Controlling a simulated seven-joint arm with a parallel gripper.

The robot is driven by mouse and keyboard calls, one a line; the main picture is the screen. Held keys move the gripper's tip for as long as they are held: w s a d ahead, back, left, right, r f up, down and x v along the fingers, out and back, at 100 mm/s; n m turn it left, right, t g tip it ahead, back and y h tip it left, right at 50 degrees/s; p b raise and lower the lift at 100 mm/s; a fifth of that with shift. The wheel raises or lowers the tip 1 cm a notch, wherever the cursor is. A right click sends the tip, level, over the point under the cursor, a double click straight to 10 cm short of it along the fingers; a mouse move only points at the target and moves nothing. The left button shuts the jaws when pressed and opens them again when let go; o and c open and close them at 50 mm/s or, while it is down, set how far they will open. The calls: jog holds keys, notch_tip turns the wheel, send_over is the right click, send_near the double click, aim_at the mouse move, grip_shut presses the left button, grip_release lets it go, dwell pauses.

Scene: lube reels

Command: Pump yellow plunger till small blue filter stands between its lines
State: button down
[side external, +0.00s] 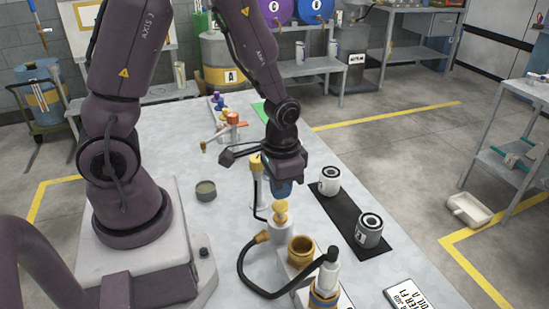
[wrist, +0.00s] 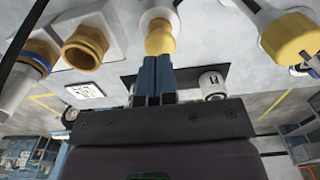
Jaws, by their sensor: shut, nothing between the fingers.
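The yellow plunger knob (side external: 281,211) stands upright on a white pump body (side external: 281,230); it also shows in the wrist view (wrist: 160,38). My gripper (side external: 276,195) is shut and empty, its blue fingers pointing down just above the knob. In the wrist view the fingertips (wrist: 157,62) meet the knob's edge; I cannot tell whether they touch it. Two pale filters with black-ringed tops stand on a black mat: a farther one (side external: 329,181) and a nearer, greyer one (side external: 369,231). I cannot make out a clearly blue filter or its lines.
A brass cup (side external: 301,250) and a nozzle (side external: 326,275) on a black hose stand near the pump. A yellow-capped bottle (side external: 257,166) stands behind my gripper. A printed card (side external: 408,296) lies at the front. A dark round tin (side external: 205,190) is left, with clear table around it.

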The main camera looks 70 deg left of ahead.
aim_at(280, 204)
jog(key=shift+f, duration=0.15)
dwell(0.4)
jog(key=shift+f, duration=2.1)
jog(key=shift+r, duration=3.8)
